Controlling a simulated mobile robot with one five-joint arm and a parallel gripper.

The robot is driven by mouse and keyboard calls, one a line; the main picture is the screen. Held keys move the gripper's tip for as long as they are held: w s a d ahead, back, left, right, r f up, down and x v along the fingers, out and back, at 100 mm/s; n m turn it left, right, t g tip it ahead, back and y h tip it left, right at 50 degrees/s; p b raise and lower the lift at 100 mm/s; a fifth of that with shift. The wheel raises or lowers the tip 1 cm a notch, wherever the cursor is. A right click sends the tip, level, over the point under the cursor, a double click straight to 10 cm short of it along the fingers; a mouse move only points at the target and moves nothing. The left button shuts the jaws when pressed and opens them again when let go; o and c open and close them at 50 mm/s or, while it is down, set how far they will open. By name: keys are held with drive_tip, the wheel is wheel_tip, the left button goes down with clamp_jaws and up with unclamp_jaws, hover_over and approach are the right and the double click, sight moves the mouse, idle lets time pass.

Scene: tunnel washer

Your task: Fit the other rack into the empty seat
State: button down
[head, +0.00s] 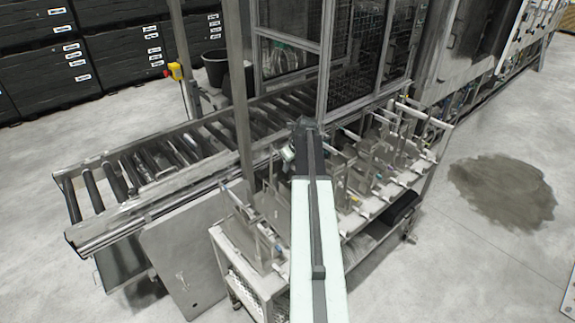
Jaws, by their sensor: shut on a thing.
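My arm reaches from the bottom edge up over a metal cart (248,279). My gripper (300,132) is at its far end, small and partly hidden by my arm. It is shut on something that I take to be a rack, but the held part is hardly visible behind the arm. Metal racks with upright plates and pegs stand on the cart top, one at the left (262,232) and several close together at the right (400,150). I cannot make out which place on the cart is an empty seat.
A roller conveyor (150,165) runs behind the cart at the left. A mesh-guarded frame (355,60) stands behind it. Black crates (125,58) and a black bucket (216,68) are farther back. A brown stain (502,190) marks open floor at the right.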

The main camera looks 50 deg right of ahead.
drive_tip(key=shift+s+r, duration=0.1)
drive_tip(key=shift+s, duration=0.05)
drive_tip(key=shift+f+b, duration=1)
drive_tip(key=shift+f, duration=0.05)
drive_tip(key=shift+f+b, duration=1.1)
drive_tip(key=shift+b, duration=0.05)
drive_tip(key=shift+f+b, duration=0.3)
drive_tip(key=shift+f, duration=0.05)
drive_tip(key=c, duration=1.5)
unclamp_jaws()
drive_tip(key=shift+o, duration=0.2)
